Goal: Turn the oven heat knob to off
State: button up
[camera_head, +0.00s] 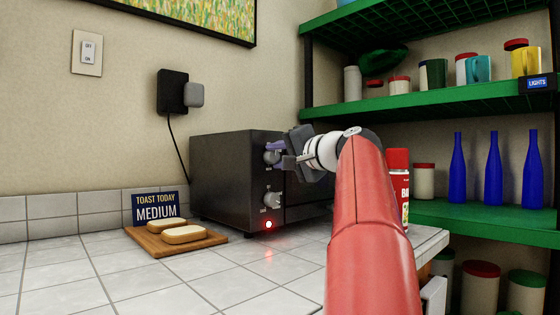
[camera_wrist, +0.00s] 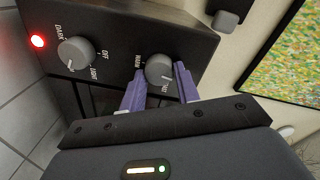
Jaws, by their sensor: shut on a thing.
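The black toaster oven (camera_head: 237,178) stands on the tiled counter with two grey knobs on its front. The upper knob (camera_head: 271,157) has a WARM label beside it in the wrist view (camera_wrist: 159,69) and looks like the heat knob. My gripper (camera_head: 281,154) is shut on this knob. In the wrist view its purple fingers (camera_wrist: 158,88) stand on either side of the knob. The lower knob (camera_head: 271,200) has DARK, OFF and LIGHT labels in the wrist view (camera_wrist: 76,53). I cannot clearly read the upper knob's setting.
A red light (camera_head: 268,224) glows under the lower knob. Bread slices (camera_head: 184,234) lie on a wooden board (camera_head: 150,241) by a "Toast today medium" sign (camera_head: 156,207). A red can (camera_head: 398,185) stands right of my arm. Green shelves (camera_head: 430,108) hold mugs and blue bottles (camera_head: 493,170).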

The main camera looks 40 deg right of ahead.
jog(key=shift+f+n, duration=0.1)
jog(key=shift+n, duration=0.7)
jog(key=o, duration=1)
jog(key=shift+c, duration=0.2)
jog(key=s+b, duration=0.1)
jog(key=s, duration=0.6)
jog(key=shift+s+d+r, duration=0.25)
jog(key=shift+s+d, duration=0.15)
